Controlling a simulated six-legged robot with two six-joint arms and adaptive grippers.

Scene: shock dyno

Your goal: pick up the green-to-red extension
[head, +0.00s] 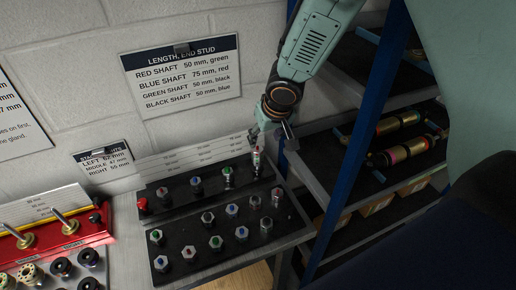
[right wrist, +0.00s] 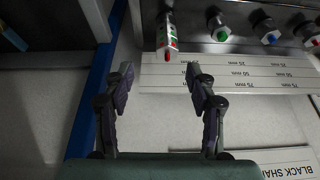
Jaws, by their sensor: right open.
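A slim, pale upright extension (head: 257,160) with green and red marks stands at the right end of the back row of the black rack (head: 188,216). In the right wrist view the extension (right wrist: 167,35) shows green and red bands and a red tip. My right gripper (head: 270,138) is above and close to it in the head view. In the right wrist view my right gripper (right wrist: 160,75) is open and empty, with the extension beyond its fingertips and roughly between them. I cannot tell whether a finger touches it. My left gripper is not in view.
Several short studs with coloured tops stand close by in the rack, such as a green one (right wrist: 221,34). A white length strip (right wrist: 230,75) runs behind the rack. A blue shelf post (head: 352,130) is close on the right. A red tray (head: 65,240) is at left.

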